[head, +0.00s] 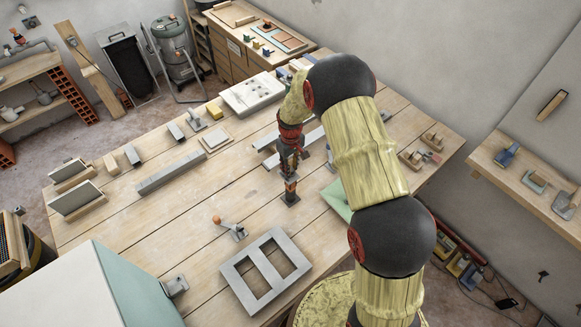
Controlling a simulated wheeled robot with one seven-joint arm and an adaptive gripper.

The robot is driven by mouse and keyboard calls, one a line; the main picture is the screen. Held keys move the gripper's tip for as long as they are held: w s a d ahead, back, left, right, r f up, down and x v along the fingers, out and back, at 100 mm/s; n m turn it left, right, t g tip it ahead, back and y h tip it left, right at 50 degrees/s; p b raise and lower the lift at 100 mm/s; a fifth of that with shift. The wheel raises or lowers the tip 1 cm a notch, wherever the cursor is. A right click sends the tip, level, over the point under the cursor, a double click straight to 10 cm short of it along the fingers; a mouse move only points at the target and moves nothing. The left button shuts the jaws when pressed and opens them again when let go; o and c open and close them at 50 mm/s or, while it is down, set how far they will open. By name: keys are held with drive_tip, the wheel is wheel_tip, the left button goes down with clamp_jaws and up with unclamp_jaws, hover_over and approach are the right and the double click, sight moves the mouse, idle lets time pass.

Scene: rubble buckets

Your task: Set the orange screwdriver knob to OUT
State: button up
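A small grey metal fitting (236,232) with an orange round knob (216,219) on its lever end lies on the wooden workbench (140,215), front of centre. The knob points to the upper left. I cannot make out an OUT mark or other lettering. I cannot tell if this is the screwdriver knob. My gripper (290,199) points down over the middle of the bench, to the right of and beyond the orange knob, apart from it. Its fingers are too small and dark to tell open from shut. Nothing clearly shows in it.
A grey two-window frame (237,280) lies near the front edge. Grey bars (171,174), blocks and a white plate (252,93) lie farther back. A white and green box (130,285) stands front left. The bench between the knob and the long bar is clear.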

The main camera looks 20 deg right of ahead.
clamp_jaws()
drive_tip(key=shift+f+m+b, duration=0.1)
drive_tip(key=shift+m+b, duration=0.25)
drive_tip(key=shift+m, duration=0.05)
drive_tip(key=m+b, duration=0.2)
drive_tip(key=m, duration=0.1)
drive_tip(key=shift+m, duration=0.3)
drive_tip(key=m+b, duration=0.2)
drive_tip(key=m, duration=0.3)
drive_tip(key=shift+m+b, duration=0.3)
drive_tip(key=shift+b, duration=0.05)
drive_tip(key=o, duration=0.6)
unclamp_jaws()
drive_tip(key=shift+r, duration=0.2)
wheel_tip(320, 180, up, 12)
drive_tip(key=shift+f, duration=0.15)
